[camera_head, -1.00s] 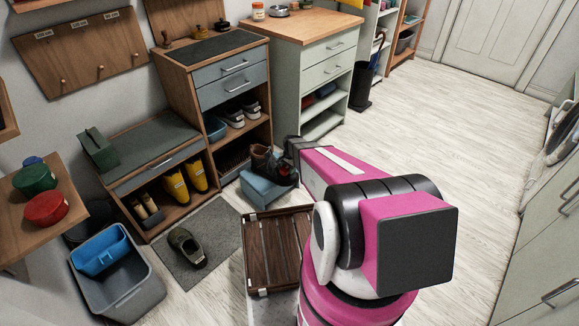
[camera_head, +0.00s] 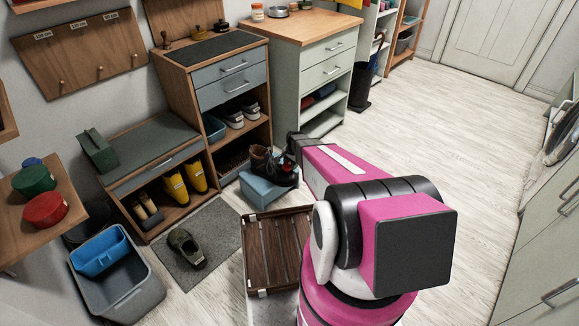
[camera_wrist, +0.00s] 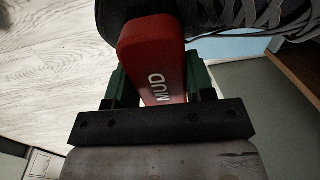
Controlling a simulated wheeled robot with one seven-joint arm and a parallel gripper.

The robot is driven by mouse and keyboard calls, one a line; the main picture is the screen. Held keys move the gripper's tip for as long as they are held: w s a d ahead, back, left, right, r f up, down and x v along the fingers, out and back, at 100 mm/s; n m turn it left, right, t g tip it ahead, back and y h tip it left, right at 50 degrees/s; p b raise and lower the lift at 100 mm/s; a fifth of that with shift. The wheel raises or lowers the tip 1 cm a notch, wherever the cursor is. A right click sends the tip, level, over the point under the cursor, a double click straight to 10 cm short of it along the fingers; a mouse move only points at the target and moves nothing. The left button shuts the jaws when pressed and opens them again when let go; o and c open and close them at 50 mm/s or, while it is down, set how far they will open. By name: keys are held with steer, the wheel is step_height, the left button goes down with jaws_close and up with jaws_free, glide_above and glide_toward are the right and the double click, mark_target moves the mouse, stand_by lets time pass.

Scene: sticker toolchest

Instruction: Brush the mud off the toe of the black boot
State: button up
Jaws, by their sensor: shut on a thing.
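My gripper (camera_wrist: 158,84) is shut on a red brush (camera_wrist: 150,55) marked "MUD", its green fingers on both sides of the handle. The black boot (camera_wrist: 245,14), with grey laces, fills the top of the wrist view. The brush's far end overlaps the boot there; I cannot tell whether it touches. The bristles and any mud are hidden. In the head view the boot (camera_head: 262,163) stands on a blue stand (camera_head: 258,190). My gripper is beside it on the right, mostly hidden by my arm.
A slatted wooden crate (camera_head: 278,216) stands in front of the stand. A shoe cabinet (camera_head: 232,130) is behind it, and a pale chest (camera_head: 330,75) behind my arm. A shoe (camera_head: 187,248) lies on a grey mat (camera_head: 215,232). The floor to the right is clear.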

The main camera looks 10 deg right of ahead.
mark_target(288, 167)
steer(key=shift+w+d, duration=0.35)
steer(key=shift+w, duration=0.15)
steer(key=shift+s+a+f, duration=0.1)
steer(key=shift+s+a, duration=0.3)
steer(key=shift+s, duration=0.2)
steer(key=shift+s+a, duration=0.4)
steer(key=shift+s, duration=0.15)
steer(key=shift+s+a, duration=0.8)
steer(key=shift+s, duration=0.2)
steer(key=shift+s+d+r, duration=0.1)
steer(key=shift+d+r, duration=0.05)
steer(key=shift+r, duration=1.05)
steer(key=shift+s+d+r, duration=0.1)
steer(key=shift+r, duration=1.05)
steer(key=shift+s+d+r, duration=0.1)
steer(key=shift+d+r, duration=0.05)
steer(key=shift+r, duration=1.05)
